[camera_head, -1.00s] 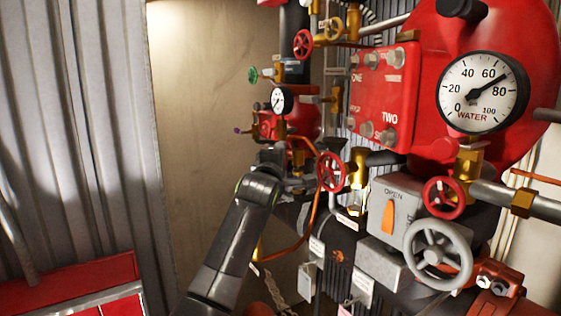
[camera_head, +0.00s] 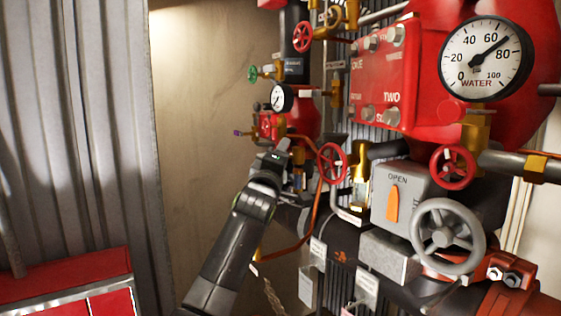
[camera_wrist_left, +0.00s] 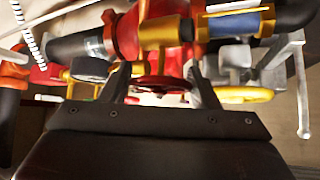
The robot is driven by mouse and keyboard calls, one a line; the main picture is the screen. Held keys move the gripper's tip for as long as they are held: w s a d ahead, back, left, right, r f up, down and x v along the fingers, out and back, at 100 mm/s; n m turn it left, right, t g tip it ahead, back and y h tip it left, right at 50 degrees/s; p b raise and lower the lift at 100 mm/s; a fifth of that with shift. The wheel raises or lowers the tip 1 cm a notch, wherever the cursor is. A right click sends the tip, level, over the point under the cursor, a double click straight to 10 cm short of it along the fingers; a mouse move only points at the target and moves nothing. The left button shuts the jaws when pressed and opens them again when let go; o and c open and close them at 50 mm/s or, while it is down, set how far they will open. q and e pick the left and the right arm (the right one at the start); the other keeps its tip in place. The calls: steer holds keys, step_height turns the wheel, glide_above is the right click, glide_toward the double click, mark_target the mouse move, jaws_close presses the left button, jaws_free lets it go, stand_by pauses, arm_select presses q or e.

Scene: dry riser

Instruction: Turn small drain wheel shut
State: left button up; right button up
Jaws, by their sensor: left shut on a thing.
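In the left wrist view a small red wheel (camera_wrist_left: 160,85) is seen nearly edge-on between the two fingers of my left gripper (camera_wrist_left: 160,88). The gripper is shut on the wheel's rim. In the head view my left gripper (camera_head: 281,155) reaches in among the pipes, its fingers small and partly lost against the fittings. The held wheel cannot be picked out clearly there. Another red wheel (camera_head: 331,163) stands just right of the gripper. My right gripper is not in view.
A large grey wheel (camera_head: 442,236), a red wheel (camera_head: 452,167) and a water gauge (camera_head: 485,57) are at the right. A green wheel (camera_head: 252,75) and small gauge (camera_head: 281,98) sit above my gripper. The left wall side is open.

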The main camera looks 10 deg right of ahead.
arm_select(q)
steer(key=o, duration=1)
steer(key=shift+s+f, duration=0.1)
steer(key=r+b+v, duration=0.1)
steer(key=b+v, duration=0.1)
steer(key=v, duration=0.3)
steer(key=r+b+v, duration=0.1)
steer(key=b+v, duration=0.2)
steer(key=v, duration=0.2)
steer(key=b+v, duration=0.3)
steer(key=v, duration=0.2)
steer(key=shift+s+a+r, duration=0.2)
steer(key=shift+s+r, duration=0.2)
steer(key=shift+s, duration=0.05)
steer(key=shift+s+a+b, duration=0.3)
steer(key=shift+s+b, duration=0.15)
steer(key=shift+s, duration=0.1)
